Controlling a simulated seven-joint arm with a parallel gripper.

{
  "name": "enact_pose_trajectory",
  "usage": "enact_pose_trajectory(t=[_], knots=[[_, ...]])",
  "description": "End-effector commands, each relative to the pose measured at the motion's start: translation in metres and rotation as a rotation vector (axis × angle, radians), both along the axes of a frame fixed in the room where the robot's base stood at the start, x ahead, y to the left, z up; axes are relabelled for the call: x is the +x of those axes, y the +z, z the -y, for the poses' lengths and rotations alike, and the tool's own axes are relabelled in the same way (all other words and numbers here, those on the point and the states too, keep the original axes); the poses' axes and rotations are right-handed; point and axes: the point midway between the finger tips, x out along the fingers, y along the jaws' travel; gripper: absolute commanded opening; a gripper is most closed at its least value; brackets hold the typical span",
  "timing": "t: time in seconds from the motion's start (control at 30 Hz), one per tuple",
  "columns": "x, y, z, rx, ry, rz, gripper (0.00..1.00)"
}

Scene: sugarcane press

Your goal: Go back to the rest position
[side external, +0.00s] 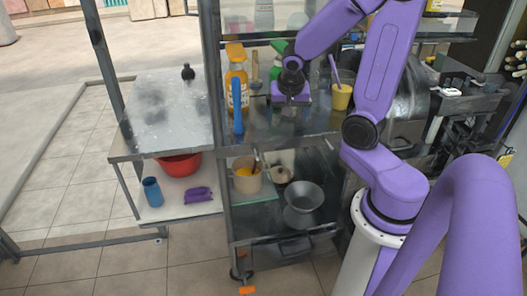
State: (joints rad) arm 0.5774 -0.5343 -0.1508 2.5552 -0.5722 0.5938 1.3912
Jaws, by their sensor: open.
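My gripper (290,100) points down over the cart's worktop (318,130), near the middle of the side external view. My purple arm reaches down to it from the upper right. It is open, and no object shows held in it. The fingertips are small and dark against the worktop, so their exact height above it is hard to tell. A yellow cup (341,97) with a purple stick in it stands close to the right of my gripper, apart from it.
An orange bottle (236,80), a blue object (239,108) and a wooden-handled tool (255,72) stand left of my gripper. The metal press (408,95) is at the right. A left side table (165,105) is mostly clear, with a small black object (188,72). Shelves below hold containers.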

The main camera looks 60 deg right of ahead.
Motion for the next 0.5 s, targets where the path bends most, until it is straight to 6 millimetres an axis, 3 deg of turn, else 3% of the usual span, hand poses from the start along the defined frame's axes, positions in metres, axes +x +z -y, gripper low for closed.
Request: enact_pose_trajectory(t=[0.27,0.5], knots=[[-0.009,0.005,-0.060,-0.003,0.464,-0.110,0.94],[-0.036,0.010,-0.110,-0.007,0.887,-0.205,0.94]])
